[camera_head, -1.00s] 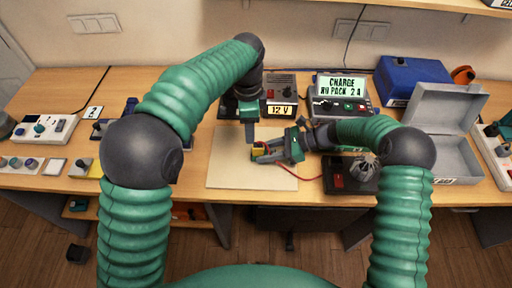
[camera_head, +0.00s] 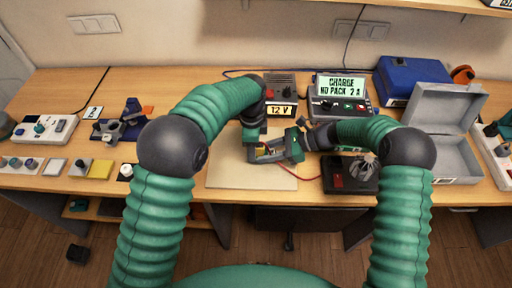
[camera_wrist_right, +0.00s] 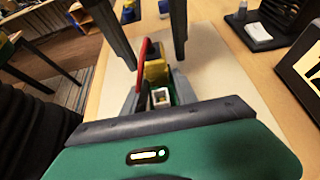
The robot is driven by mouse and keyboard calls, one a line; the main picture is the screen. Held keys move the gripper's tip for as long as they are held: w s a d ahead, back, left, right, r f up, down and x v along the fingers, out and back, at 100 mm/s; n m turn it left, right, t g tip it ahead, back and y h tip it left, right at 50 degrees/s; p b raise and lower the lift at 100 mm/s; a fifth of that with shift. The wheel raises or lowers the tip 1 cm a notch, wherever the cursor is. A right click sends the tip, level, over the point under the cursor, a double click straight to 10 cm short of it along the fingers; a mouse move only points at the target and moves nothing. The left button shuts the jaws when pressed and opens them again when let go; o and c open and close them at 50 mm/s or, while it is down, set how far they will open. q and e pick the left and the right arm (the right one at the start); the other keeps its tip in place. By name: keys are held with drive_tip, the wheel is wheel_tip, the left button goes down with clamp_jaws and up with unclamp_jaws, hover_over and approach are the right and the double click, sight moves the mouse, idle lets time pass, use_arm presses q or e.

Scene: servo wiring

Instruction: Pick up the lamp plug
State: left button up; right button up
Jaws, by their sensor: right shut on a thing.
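The lamp plug appears as a small yellow block (camera_wrist_right: 155,72) with a red lead beside it in the right wrist view. My right gripper (camera_head: 259,152) is shut on it above the pale mat (camera_head: 235,176). A white-rimmed part (camera_wrist_right: 160,97) shows between its jaws. My left gripper (camera_wrist_right: 148,45) reaches in from the far side, its two dark fingers apart and nothing seen gripped between them. In the head view it is largely hidden at the right gripper. A thin red lead runs from the right gripper toward the black lamp base (camera_head: 342,180).
A 12 V unit (camera_head: 281,90) and a charger with a lit display (camera_head: 341,88) stand behind the mat. An open grey case (camera_head: 447,125) and a blue box (camera_head: 408,78) are at right. Switches and small parts lie at left. The front of the mat is clear.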

use_arm(q)
clamp_jaws()
idle(0.3)
wheel_tip(320, 180, up, 10)
use_arm(e)
drive_tip(key=o, duration=1.1)
drive_tip(key=shift+c, duration=0.2)
drive_tip(key=v, duration=1.2)
drive_tip(key=shift+d+f, duration=0.1)
drive_tip(key=shift+f, duration=0.05)
